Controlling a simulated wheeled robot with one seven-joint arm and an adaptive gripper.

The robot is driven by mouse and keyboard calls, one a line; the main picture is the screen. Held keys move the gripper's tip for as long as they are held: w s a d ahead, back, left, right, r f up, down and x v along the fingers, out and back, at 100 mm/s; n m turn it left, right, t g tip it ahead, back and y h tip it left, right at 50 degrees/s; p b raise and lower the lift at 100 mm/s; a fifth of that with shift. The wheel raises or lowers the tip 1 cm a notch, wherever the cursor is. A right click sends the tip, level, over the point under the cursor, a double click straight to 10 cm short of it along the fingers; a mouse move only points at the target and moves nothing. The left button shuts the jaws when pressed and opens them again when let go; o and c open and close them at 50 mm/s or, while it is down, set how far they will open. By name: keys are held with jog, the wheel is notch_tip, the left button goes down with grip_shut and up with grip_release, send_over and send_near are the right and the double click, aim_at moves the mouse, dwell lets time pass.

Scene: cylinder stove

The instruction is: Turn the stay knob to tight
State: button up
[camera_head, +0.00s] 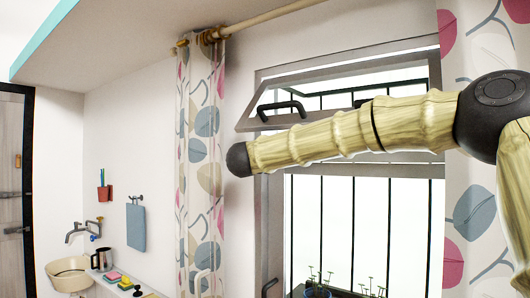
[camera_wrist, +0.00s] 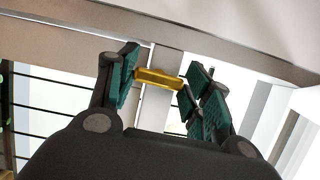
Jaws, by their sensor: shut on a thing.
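The stay knob, a small yellow bar (camera_wrist: 159,79), shows in the wrist view in front of a grey window frame post. My gripper (camera_wrist: 161,83) is shut on it: the teal pad of the left finger touches one end and the right finger meets the other. The bar lies nearly level in the picture, tilted slightly down to the right. No mark for tight or loose can be read. In the head view my arm crosses the window, and the knob and gripper are not visible there.
An upper window sash (camera_head: 285,103) with a black handle is tilted open. Patterned curtains (camera_head: 202,150) hang at both sides, the left one near my arm's dark joint. Dark bars run behind the glass. A counter with a basin (camera_head: 68,283) and a kettle stands at lower left.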

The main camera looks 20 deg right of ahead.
dwell(0.6)
jog(key=o, duration=1)
jog(key=shift+s+a, duration=0.1)
jog(key=v, duration=1.1)
jog(key=shift+s+a, duration=0.2)
jog(key=shift+s, duration=0.1)
jog(key=shift+r, duration=0.1)
